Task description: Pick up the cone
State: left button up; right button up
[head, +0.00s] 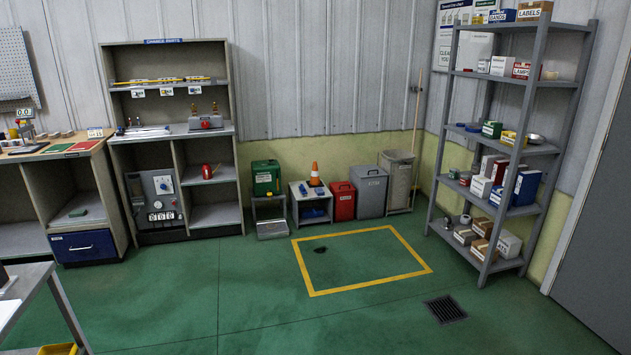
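An orange cone (315,175) with a pale band stands upright in the head view, near the middle of the picture. It is on top of a small grey stand (298,193) against the back wall. A blue item (314,213) lies on the stand's lower level. The cone is small at this distance, and nothing hides it. Neither of my grippers is in view.
A green box (266,178) stands left of the cone; a red bin (342,201), a grey bin (369,191) and a taller bin (398,180) stand right. A yellow floor outline (362,232) with a dark spot lies in front. The green floor (260,300) is mostly clear. Shelves (516,150) stand right.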

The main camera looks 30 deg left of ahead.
aim_at(314, 181)
jog(key=i+j+u, duration=0.3)
jog(key=i, duration=0.65)
jog(key=i+u, duration=0.25)
jog(key=i, duration=3.15)
